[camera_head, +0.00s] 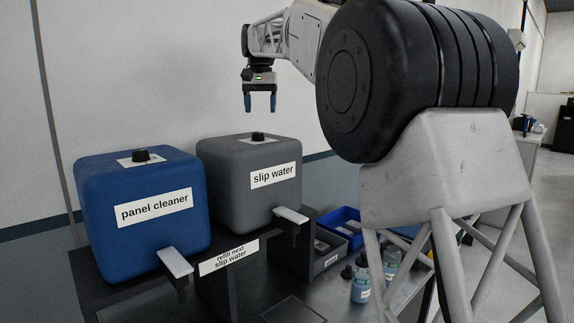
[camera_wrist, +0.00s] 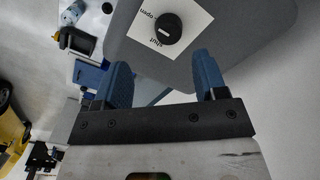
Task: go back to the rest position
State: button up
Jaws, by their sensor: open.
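My gripper (camera_head: 260,103) hangs open and empty, fingers pointing down, above the grey "slip water" container (camera_head: 232,186). It is clear of the container's top. In the wrist view my gripper (camera_wrist: 158,82) shows two blue fingers apart with nothing between them. Beyond them is the grey container's top (camera_wrist: 245,20), with a black knob (camera_wrist: 168,28) on a white plate marked "open" and "shut". The knob also shows in the head view (camera_head: 257,136).
A blue "panel cleaner" container (camera_head: 120,235) stands to the left on a dark stand. A "refill next slip water" label (camera_head: 229,257) is on the stand's front. Blue bins (camera_head: 341,222) and small bottles (camera_head: 361,287) sit to the right. The air around my gripper is free.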

jog(key=s+d+f, duration=0.4)
jog(key=s+d, duration=0.3)
jog(key=s, duration=0.2)
jog(key=s+d+f+t, duration=0.1)
jog(key=s+d+f, duration=0.2)
jog(key=s+d, duration=0.45)
jog(key=s+d+f, duration=0.4)
jog(key=s+d, duration=0.2)
jog(key=s, duration=0.4)
jog(key=s+d+f, duration=0.3)
jog(key=s+f, duration=0.4)
jog(key=s, duration=0.2)
jog(key=s+d+f+t, duration=0.1)
jog(key=s+d+f, duration=0.2)
jog(key=s+f, duration=0.5)
jog(key=s+d+f, duration=0.3)
jog(key=s+f, duration=0.5)
jog(key=s, duration=0.3)
jog(key=shift+s+d+t, duration=0.25)
jog(key=shift+d+t, duration=0.05)
